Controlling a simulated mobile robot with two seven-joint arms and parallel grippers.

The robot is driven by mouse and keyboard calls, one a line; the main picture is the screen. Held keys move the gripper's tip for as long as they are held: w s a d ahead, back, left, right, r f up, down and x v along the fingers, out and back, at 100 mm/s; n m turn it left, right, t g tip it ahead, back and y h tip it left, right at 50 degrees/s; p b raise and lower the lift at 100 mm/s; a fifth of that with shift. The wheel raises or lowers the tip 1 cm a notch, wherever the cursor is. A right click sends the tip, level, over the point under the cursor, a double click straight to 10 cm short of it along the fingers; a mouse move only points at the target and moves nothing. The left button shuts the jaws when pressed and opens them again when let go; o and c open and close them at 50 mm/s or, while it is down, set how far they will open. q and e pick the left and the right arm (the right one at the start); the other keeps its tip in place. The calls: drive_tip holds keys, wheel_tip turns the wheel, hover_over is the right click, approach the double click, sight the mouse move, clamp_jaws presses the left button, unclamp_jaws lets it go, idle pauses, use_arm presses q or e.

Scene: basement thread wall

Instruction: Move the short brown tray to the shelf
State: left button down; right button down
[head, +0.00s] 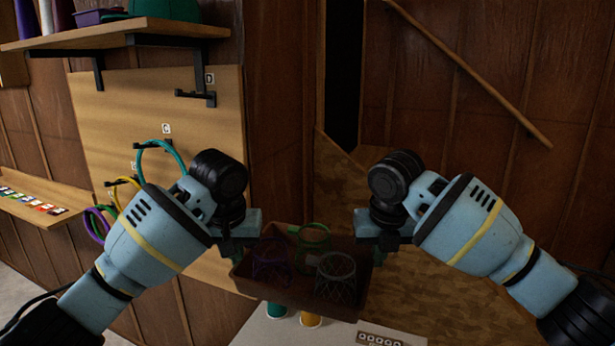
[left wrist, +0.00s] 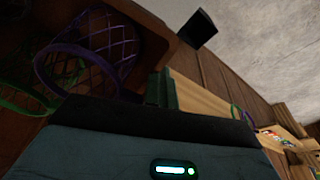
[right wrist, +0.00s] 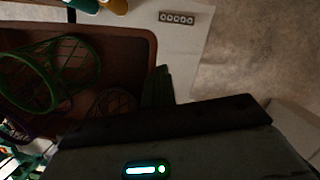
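The short brown tray (head: 340,308) is between my two grippers, in front of me, and carries a purple, a green and a grey wire basket. My left gripper (head: 262,240) is at its left side wall; my right gripper (head: 376,246) is at its right side wall. Both seem shut on the walls, though the arms and shadow partly hide the fingertips. The tray appears above the white table top. The tray also shows in the left wrist view (left wrist: 150,38) and right wrist view (right wrist: 135,32). The wooden shelf (head: 110,36) is at the upper left.
The shelf holds a purple box (head: 98,16), a green object (head: 165,10) and tall items at its left. Below it, a board has hooks with coloured rings (head: 165,150). Green and orange cups (head: 311,319) stand on the white table (head: 262,334), partly under the tray.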

use_arm(q)
drive_tip(key=shift+d+r, duration=0.15)
drive_tip(key=shift+d, duration=0.15)
use_arm(e)
drive_tip(key=shift+a+r, duration=0.15)
drive_tip(key=shift+a, duration=0.2)
